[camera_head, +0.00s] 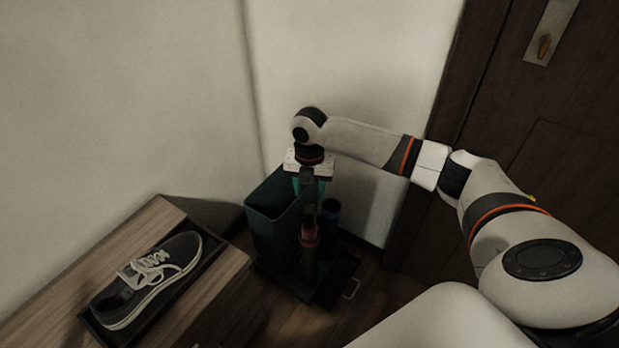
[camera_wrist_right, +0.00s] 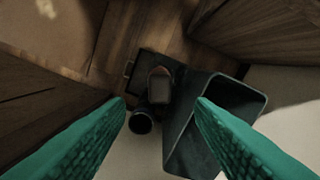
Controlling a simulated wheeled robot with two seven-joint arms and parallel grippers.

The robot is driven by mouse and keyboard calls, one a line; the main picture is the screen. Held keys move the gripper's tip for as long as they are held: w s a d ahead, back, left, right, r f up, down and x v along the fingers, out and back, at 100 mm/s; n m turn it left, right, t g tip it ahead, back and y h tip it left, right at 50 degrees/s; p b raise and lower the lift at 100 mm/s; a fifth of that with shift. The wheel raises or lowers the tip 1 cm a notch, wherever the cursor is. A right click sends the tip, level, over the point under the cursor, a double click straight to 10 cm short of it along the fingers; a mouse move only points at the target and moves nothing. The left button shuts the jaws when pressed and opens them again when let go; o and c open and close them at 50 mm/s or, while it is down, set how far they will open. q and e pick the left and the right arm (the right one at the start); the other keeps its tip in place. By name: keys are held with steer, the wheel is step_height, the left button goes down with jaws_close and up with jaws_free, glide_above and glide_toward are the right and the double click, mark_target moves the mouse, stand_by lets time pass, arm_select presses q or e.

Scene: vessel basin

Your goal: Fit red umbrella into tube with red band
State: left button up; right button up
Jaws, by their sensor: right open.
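My right gripper (camera_wrist_right: 160,110) is open, its teal fingers pointing down above the stand; it also shows in the head view (camera_head: 311,188). Below it stands the tube with the red band (camera_head: 310,238). In the right wrist view a grey, block-like top (camera_wrist_right: 160,92) shows between the fingertips, with a reddish edge around it. A dark upright piece (camera_head: 309,216) rises above the red band; it may be the umbrella's handle, but I cannot tell. No red umbrella canopy shows clearly. The left gripper is out of view.
A tall dark bin (camera_head: 262,222) stands close left of the tubes. A tube with a blue band (camera_head: 331,207) stands behind right. A wooden cabinet with a shoe (camera_head: 150,278) on a tray is at left. Walls and a door (camera_head: 500,150) close in the corner.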

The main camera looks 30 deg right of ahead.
steer(key=shift+r, duration=0.75)
steer(key=shift+s+a, duration=0.1)
steer(key=shift+a, duration=0.1)
steer(key=s+a+f+m+t+y, duration=0.25)
steer(key=s+a+m, duration=0.2)
steer(key=a, duration=0.45)
steer(key=s+a+f+m+t+y, duration=0.1)
steer(key=s+a+f+m, duration=0.3)
steer(key=a, duration=0.6)
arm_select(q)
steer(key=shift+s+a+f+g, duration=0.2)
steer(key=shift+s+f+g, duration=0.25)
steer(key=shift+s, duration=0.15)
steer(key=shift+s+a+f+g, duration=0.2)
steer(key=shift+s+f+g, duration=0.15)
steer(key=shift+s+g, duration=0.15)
arm_select(e)
steer(key=s+d+r+m+t+h, duration=0.1)
steer(key=s+d+r+m+t, duration=0.1)
steer(key=s+m, duration=0.3)
steer(key=s+d+r+m+t+h, duration=0.1)
steer(key=s+m, duration=0.4)
steer(key=m, duration=0.6)
step_height(320, 180, up, 2)
steer(key=shift+s+d+r+t, duration=0.25)
steer(key=shift+s+d+t, duration=0.1)
steer(key=shift+d+t, duration=0.65)
